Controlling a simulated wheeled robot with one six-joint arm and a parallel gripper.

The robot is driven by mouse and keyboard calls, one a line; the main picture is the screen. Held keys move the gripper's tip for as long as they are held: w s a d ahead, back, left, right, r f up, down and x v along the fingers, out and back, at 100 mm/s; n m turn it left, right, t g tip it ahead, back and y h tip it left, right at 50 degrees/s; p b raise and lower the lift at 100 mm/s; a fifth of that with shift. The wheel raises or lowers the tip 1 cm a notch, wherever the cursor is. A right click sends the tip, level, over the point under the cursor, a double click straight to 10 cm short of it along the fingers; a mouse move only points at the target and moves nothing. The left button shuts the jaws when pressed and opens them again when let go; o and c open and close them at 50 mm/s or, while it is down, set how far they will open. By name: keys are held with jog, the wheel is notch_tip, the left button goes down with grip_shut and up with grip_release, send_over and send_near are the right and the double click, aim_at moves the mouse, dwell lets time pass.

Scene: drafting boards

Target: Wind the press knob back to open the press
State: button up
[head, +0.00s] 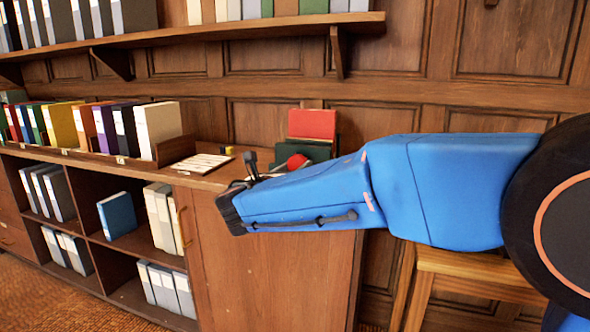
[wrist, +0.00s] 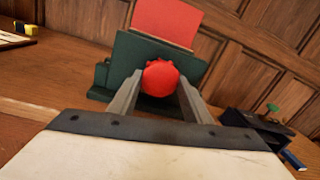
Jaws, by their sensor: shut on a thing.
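The press (wrist: 128,50) is a dark green body on the wooden cabinet top, with a red panel (wrist: 165,22) standing up behind it. Its round red knob (wrist: 160,79) faces the wrist camera. My gripper (wrist: 158,88) has its two grey fingers on either side of the knob, shut on it. In the head view the red panel (head: 312,124) and part of the knob (head: 297,161) show above my blue arm. The arm hides the lower part of the press and most of my gripper there.
A black tray-like item (wrist: 255,128) with a green knob stands right of the press, beside a small blue object (wrist: 294,161). A shelf (head: 220,30) runs above.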

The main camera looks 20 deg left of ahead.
jog(key=shift+f, duration=0.15)
jog(key=o, duration=1)
jog(key=s+a, duration=0.1)
jog(key=s, duration=0.4)
jog(key=s+a, duration=0.1)
jog(key=s, duration=0.5)
jog(key=s+a, duration=0.1)
jog(key=s, duration=0.5)
jog(key=shift+s, duration=0.1)
